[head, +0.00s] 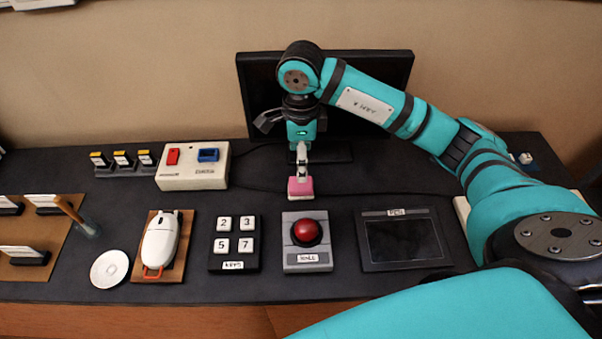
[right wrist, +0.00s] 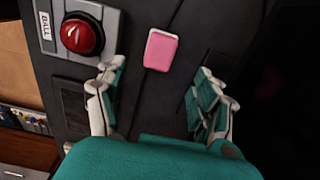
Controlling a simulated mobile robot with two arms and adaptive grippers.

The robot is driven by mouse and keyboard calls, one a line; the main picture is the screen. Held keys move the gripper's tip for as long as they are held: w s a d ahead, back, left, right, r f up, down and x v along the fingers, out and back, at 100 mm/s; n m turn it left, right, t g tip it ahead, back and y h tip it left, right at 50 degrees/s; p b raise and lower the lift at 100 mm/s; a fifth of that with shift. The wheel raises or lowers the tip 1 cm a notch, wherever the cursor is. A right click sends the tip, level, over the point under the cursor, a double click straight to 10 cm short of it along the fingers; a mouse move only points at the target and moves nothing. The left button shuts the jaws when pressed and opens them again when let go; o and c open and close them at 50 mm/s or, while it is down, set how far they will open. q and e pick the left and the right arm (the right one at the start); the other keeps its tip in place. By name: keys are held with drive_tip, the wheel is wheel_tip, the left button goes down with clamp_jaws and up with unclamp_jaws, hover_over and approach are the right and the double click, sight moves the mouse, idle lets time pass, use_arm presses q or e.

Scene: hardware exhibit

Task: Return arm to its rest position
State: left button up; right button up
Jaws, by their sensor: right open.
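My right arm reaches in from the right in the head view and bends down over the dark table. My right gripper (head: 301,158) points down above a pink block (head: 300,187) with a pale lower edge. In the right wrist view the gripper's two fingers (right wrist: 160,82) are spread wide with nothing between them. The pink block (right wrist: 161,50) lies on the dark surface ahead of the fingers, apart from both. My left gripper is not in view.
A red ball button (head: 307,232) is in front of the gripper, a keypad (head: 234,243) left of it and a dark screen panel (head: 404,240) right. A black monitor (head: 375,75) stands behind the arm. A switch box (head: 193,166), a computer mouse (head: 160,240) and a disc (head: 110,268) are further left.

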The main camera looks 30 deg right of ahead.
drive_tip(key=shift+r, duration=1.1)
